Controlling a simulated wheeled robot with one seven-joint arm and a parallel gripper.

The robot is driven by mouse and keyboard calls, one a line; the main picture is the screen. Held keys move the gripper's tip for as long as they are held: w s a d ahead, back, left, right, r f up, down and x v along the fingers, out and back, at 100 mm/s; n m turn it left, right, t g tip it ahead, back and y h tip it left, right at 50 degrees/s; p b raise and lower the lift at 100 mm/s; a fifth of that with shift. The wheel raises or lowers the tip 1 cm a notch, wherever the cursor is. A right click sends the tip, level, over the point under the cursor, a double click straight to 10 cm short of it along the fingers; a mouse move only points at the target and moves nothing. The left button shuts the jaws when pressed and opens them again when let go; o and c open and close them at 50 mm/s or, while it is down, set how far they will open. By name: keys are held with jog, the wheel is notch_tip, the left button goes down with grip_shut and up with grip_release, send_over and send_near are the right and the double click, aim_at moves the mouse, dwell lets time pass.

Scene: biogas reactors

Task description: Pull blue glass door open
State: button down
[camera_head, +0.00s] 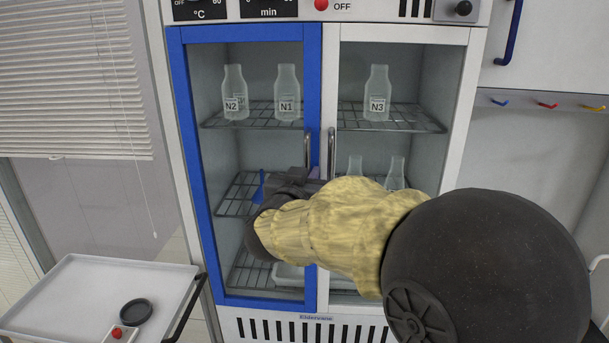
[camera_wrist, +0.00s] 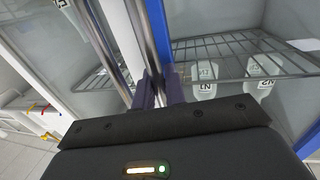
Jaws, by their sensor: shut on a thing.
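The blue-framed glass door (camera_head: 312,95) is the left door of the cabinet in the head view, and it looks closed, level with the white door beside it. Its silver vertical handle (camera_head: 307,148) is on the door's right side. The handle also shows in the wrist view (camera_wrist: 156,40), running down between my fingers. My gripper (camera_head: 308,178) is shut on this handle near its lower part. In the wrist view the purple-grey fingers of my gripper (camera_wrist: 159,92) sit on both sides of the bar. My arm hides the lower right of the blue door.
The white-framed door (camera_head: 331,65) has its own handle (camera_head: 331,155) close beside the held one. Labelled bottles (camera_head: 287,95) and flasks stand on wire shelves inside. A white trolley (camera_head: 75,295) with a black dish (camera_head: 135,312) stands at the lower left, near the blue door's hinge side.

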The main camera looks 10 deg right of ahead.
jog(key=s+a+m+g+h+p, duration=0.1)
jog(key=s+a+h+p, duration=0.1)
jog(key=s+a, duration=1.2)
jog(key=w+a+m+g+h+p, duration=0.2)
jog(key=a+p, duration=0.6)
jog(key=a, duration=0.4)
jog(key=w+a+m+g+h+p, duration=0.2)
jog(key=a+m+g+h+p, duration=0.2)
jog(key=a, duration=0.9)
jog(key=shift+m+g+h+p, duration=0.3)
jog(key=shift+m+g+p, duration=0.9)
jog(key=shift+g+p, duration=1.05)
jog(key=shift+a, duration=0.2)
jog(key=shift+d, duration=0.15)
